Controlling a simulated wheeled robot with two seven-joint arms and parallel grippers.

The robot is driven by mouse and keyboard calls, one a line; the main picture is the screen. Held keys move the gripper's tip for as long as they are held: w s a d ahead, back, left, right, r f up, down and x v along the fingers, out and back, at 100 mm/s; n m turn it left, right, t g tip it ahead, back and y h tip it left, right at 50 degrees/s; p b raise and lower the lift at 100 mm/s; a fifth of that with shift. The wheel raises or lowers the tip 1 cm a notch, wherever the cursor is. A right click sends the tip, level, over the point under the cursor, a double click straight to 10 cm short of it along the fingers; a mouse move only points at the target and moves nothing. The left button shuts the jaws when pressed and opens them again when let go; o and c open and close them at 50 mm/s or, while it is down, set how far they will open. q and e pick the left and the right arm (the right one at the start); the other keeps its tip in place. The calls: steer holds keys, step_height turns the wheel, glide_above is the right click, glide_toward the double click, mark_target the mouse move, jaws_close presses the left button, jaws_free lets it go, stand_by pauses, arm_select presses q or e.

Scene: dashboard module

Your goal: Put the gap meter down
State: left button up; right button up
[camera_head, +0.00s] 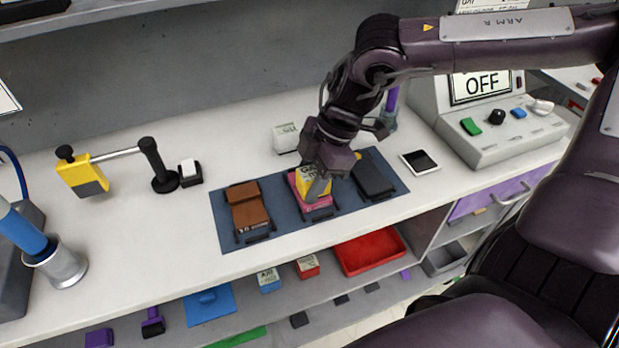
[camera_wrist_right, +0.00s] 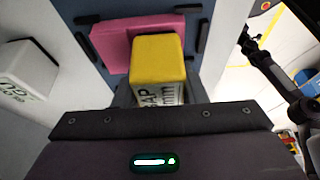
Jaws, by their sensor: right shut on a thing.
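The gap meter (camera_head: 303,183) is a small yellow block with a white label. My right gripper (camera_head: 320,187) is shut on it, over the pink module (camera_head: 318,207) in the middle of the blue mat (camera_head: 228,238). In the right wrist view the gap meter (camera_wrist_right: 158,55) stands out beyond the gripper (camera_wrist_right: 158,95), with the pink module (camera_wrist_right: 108,42) behind it. I cannot tell whether the meter touches the module. My left gripper is not in view.
A brown module (camera_head: 248,208) and a dark module (camera_head: 373,180) flank the pink one. A white labelled block (camera_head: 285,138) stands behind the mat. A black-screened device (camera_head: 419,161) and a control box (camera_head: 490,130) are to the right.

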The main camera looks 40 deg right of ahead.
steer(key=shift+f, duration=0.1)
steer(key=o, duration=1.1)
steer(key=shift+c, duration=0.2)
steer(key=shift+r, duration=0.25)
steer(key=shift+d+r, duration=0.1)
steer(key=shift+r, duration=0.25)
steer(key=v, duration=1.1)
steer(key=shift+s+d, duration=0.1)
steer(key=shift+d, duration=0.05)
